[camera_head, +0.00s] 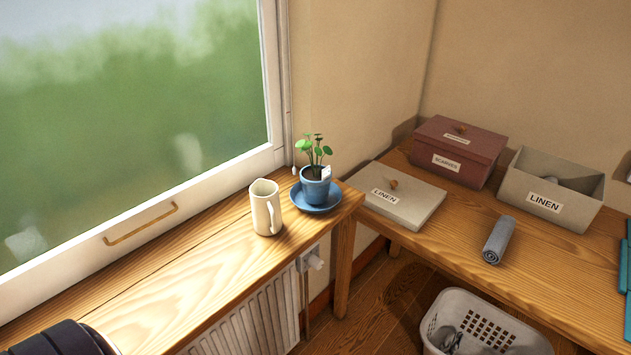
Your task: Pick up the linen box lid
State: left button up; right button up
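No gripper shows in the head view. A dark, rounded part at the bottom left corner may be mine.
A closed dark red scarves box (458,150) stands behind the lid. A rolled grey cloth (498,240) lies near the table's front edge. A cream jug (266,208) and a potted plant (315,184) on a blue saucer stand on the windowsill. A white basket (432,322) is below.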

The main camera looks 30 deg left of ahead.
aim_at(408, 201)
jog(key=i+l+u, duration=0.2)
jog(key=i+u, duration=0.2)
jog(key=i+l+u, duration=0.8)
jog(key=i+l+z, duration=0.1)
jog(key=z, duration=0.15)
jog(key=i+l+z, duration=0.1)
jog(key=z, duration=0.2)
jog(key=l+z, duration=0.1)
jog(key=z, duration=0.85)
jog(key=j+u, duration=0.1)
jog(key=u, duration=1.4)
jog(key=j+u, duration=0.1)
jog(key=j, duration=0.15)
jog(key=k+j+u, duration=0.1)
jog(key=j, duration=0.2)
